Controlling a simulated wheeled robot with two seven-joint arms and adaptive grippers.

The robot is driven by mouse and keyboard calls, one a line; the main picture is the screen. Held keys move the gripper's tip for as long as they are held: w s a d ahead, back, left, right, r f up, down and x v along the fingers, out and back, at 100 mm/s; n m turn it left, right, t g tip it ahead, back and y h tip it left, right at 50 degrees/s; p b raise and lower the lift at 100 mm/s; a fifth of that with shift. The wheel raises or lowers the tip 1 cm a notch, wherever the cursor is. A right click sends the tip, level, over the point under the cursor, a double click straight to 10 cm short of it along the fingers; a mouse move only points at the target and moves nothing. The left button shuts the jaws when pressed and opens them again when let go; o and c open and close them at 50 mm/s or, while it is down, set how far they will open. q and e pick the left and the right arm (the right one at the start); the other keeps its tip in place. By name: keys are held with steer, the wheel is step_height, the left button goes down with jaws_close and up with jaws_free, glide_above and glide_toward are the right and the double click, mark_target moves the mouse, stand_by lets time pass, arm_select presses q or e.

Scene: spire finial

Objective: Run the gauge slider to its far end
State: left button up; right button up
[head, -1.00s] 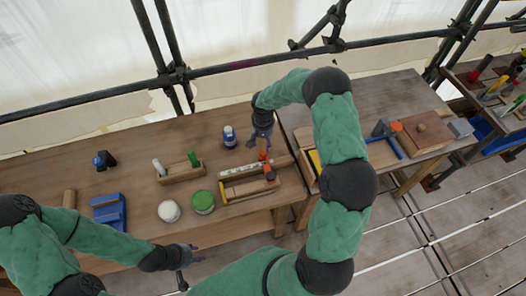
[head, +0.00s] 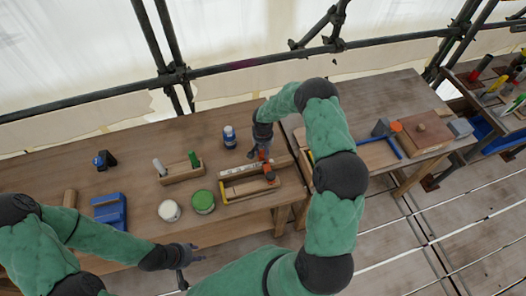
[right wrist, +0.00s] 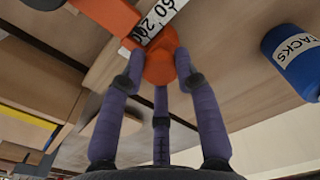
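The gauge is a long wooden bar with a white numbered strip (head: 232,173) on the left table, by the table's right end. Its slider has an orange knob (right wrist: 161,66), which shows in the right wrist view just at my fingertips. My right gripper (head: 262,151) is over the gauge at the slider, and in the head view it partly hides the knob. In the wrist view its fingers stand apart on either side of the knob; firm contact cannot be made out. My left gripper (head: 196,252) hangs empty in front of the table; its opening is too small to judge.
A green tin (head: 203,201), a white tin (head: 169,210) and an open wooden box (head: 250,188) with an orange part lie in front.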

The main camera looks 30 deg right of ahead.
jaws_close()
steer(key=s+d+b, duration=0.2)
steer(key=d, duration=0.7)
steer(key=shift+s, duration=0.15)
steer(key=o, duration=0.6)
jaws_free()
steer(key=shift+c, duration=0.2)
steer(key=o, duration=0.3)
steer(key=shift+d, duration=0.15)
steer(key=shift+r, duration=0.1)
